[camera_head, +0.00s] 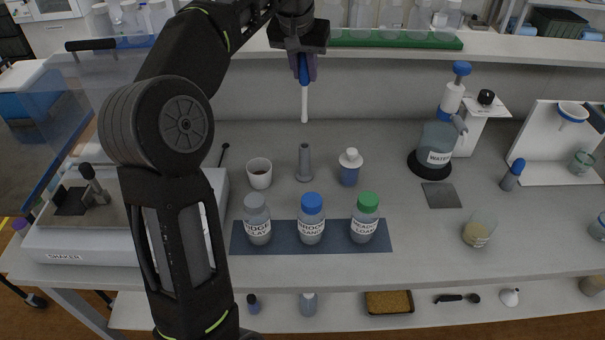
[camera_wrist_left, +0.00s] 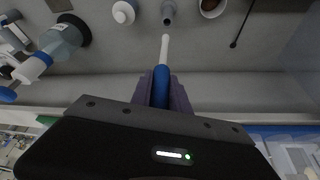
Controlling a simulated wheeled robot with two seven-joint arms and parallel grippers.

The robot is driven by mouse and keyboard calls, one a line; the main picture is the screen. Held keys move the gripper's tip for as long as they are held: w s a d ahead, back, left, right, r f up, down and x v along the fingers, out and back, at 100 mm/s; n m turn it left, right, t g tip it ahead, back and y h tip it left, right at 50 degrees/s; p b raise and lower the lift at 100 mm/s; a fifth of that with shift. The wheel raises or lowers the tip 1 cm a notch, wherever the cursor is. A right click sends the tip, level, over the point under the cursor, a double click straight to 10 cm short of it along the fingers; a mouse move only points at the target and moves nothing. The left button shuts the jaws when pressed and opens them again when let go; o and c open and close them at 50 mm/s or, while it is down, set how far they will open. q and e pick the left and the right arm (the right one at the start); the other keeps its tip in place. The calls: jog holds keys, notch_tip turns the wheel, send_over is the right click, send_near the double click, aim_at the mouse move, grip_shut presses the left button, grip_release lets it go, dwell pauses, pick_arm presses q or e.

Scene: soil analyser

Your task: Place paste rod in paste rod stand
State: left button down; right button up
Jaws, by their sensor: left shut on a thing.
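My left gripper (camera_head: 304,66) is shut on the paste rod (camera_head: 304,103), which has a blue handle and a white lower end. The rod hangs upright, white end down, in front of the back wall. The left wrist view shows the rod (camera_wrist_left: 165,48) between the purple fingers of the gripper (camera_wrist_left: 161,88), with its tip pointing toward a grey stand. The likely paste rod stand (camera_head: 304,163) is a slim grey holder on the bench, below the rod in the head view. It also shows in the left wrist view (camera_wrist_left: 168,14). The rod is apart from it. My right gripper is not in view.
A white cup (camera_head: 259,173) stands left of the stand and a blue-and-white bottle (camera_head: 349,167) right of it. Several labelled bottles stand on a dark mat (camera_head: 286,246) in front. A shaker (camera_head: 60,244) is at left, a water dispenser (camera_head: 437,143) at right.

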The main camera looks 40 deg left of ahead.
aim_at(304, 116)
pick_arm(q)
notch_tip(304, 116, down, 14)
jog(key=shift+r, duration=0.25)
jog(key=shift+f, duration=0.1)
notch_tip(304, 116, down, 4)
jog(key=shift+r, duration=0.1)
dwell(0.4)
jog(key=shift+f, duration=0.2)
jog(key=c, duration=1.7)
grip_release()
jog(key=o, duration=0.4)
jog(key=shift+o, duration=0.2)
